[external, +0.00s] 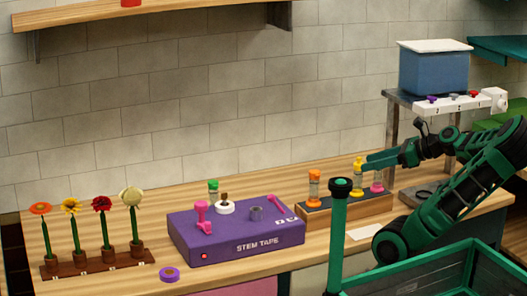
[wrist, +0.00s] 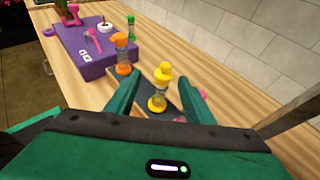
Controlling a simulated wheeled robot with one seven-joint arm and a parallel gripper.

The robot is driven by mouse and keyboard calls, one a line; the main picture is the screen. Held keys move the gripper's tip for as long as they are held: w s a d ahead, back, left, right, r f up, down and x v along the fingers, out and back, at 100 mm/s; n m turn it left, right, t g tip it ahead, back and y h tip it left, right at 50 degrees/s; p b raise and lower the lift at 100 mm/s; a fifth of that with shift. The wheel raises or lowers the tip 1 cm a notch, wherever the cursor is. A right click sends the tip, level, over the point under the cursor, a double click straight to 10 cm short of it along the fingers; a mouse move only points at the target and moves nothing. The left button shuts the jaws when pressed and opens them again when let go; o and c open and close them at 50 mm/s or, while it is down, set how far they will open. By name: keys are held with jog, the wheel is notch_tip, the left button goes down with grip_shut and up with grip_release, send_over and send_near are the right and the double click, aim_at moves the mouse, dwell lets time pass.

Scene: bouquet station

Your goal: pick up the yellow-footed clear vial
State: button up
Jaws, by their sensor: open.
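The yellow-footed clear vial (external: 357,168) stands upright in a wooden rack (external: 341,208) on the bench, between an orange-capped vial (external: 314,187) and a pink one (external: 377,182). In the wrist view the yellow vial (wrist: 160,86) has a yellow top and foot and a clear middle. My gripper (external: 370,163) reaches in from the right at the height of the vial's upper part. In the wrist view my gripper (wrist: 156,88) is open, with one green finger on each side of the vial and a visible gap to each. The pink vial is mostly hidden there.
The orange vial (wrist: 122,54) stands close beyond the left finger. A purple stem tape box (external: 236,232) holds pink tools and a white dish. Potted flowers (external: 90,235) stand at far left. A shelf unit (external: 432,100) with a blue bin is behind my arm.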

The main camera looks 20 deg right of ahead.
aim_at(359, 163)
jog(key=w+a, duration=0.2)
jog(key=w, duration=0.1)
jog(key=shift+w+a+f, duration=0.1)
jog(key=shift+f, duration=0.25)
jog(key=shift+w+a+f, duration=0.3)
jog(key=shift+w+a, duration=0.1)
grip_shut()
dwell(1.0)
